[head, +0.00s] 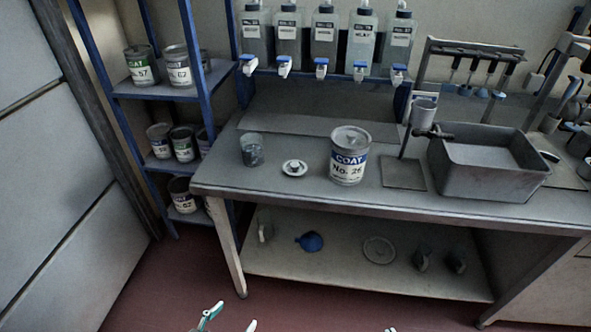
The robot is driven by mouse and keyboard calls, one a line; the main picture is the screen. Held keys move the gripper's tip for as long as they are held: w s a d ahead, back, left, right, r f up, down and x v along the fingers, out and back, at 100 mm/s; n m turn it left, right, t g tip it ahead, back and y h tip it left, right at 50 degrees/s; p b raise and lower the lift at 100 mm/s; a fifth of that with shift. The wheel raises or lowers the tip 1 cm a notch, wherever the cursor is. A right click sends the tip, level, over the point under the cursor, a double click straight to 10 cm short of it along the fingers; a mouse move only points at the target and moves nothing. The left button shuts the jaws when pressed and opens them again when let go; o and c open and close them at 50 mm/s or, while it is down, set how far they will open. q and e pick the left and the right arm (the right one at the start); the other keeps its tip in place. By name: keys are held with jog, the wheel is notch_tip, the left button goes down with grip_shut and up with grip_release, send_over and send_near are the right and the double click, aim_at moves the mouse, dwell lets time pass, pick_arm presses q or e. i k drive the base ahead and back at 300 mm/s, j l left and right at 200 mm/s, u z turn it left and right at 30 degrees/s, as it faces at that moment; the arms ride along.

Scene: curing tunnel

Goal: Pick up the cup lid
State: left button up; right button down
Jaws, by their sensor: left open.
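A small round white lid (295,168) with a dark-ringed knob in its middle lies flat on the grey workbench (285,190). A grey translucent cup (252,150) stands upright to its left, apart from it. My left gripper (231,318) shows at the bottom edge, open and empty, its fingertips well below and in front of the bench. Only a small tip of my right gripper (390,330) shows at the bottom edge; its jaws are cut off.
A COAT No. 26 can (349,156) stands right of the lid. A grey basin (487,165) is farther right. Several tapped bottles (323,40) hang behind. A blue-framed shelf (180,92) with cans is at left. The bench front near the lid is clear.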

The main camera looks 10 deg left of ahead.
aim_at(294, 167)
jog(key=i+j, duration=0.15)
jog(key=j, duration=0.3)
jog(key=i+j, duration=0.1)
jog(key=j, duration=0.3)
jog(key=i+j, duration=0.15)
jog(key=j, duration=0.3)
jog(key=i+j+z, duration=0.1)
jog(key=j+z, duration=0.55)
